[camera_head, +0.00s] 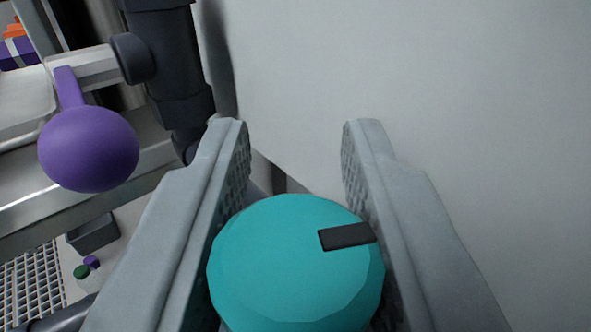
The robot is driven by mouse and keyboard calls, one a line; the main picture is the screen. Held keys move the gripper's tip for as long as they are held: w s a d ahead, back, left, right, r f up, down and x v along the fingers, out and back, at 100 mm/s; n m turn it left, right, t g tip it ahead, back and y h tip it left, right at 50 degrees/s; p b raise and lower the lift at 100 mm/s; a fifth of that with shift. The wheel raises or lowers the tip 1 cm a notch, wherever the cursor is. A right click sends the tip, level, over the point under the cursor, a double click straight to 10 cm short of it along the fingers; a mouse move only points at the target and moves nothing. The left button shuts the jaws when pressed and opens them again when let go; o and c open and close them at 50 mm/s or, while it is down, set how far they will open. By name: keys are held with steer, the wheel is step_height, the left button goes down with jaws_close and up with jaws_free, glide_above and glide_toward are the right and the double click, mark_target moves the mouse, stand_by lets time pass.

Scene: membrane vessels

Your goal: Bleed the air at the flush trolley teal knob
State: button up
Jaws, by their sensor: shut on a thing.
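The teal knob (275,265) is large and round, low in the middle of the view. A black bar mark (346,236) lies on its face, pointing toward the right edge. My gripper (296,150) has one grey finger on each side of the knob, with textured inner pads. The jaws are shut on the knob. The knob's stem and mounting behind it are hidden.
A purple ball-ended lever (88,150) sits at the left, beside a dark vertical pipe (175,65). A large pale panel (450,110) fills the right. At the lower left are a metal grating (32,290), a grey bin (92,236) and small bottles with green and purple caps (83,272).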

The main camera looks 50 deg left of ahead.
stand_by(0.4)
steer(key=o, duration=1)
steer(key=v, duration=1.7)
steer(key=shift+s+d, duration=0.1)
steer(key=shift+d, duration=0.1)
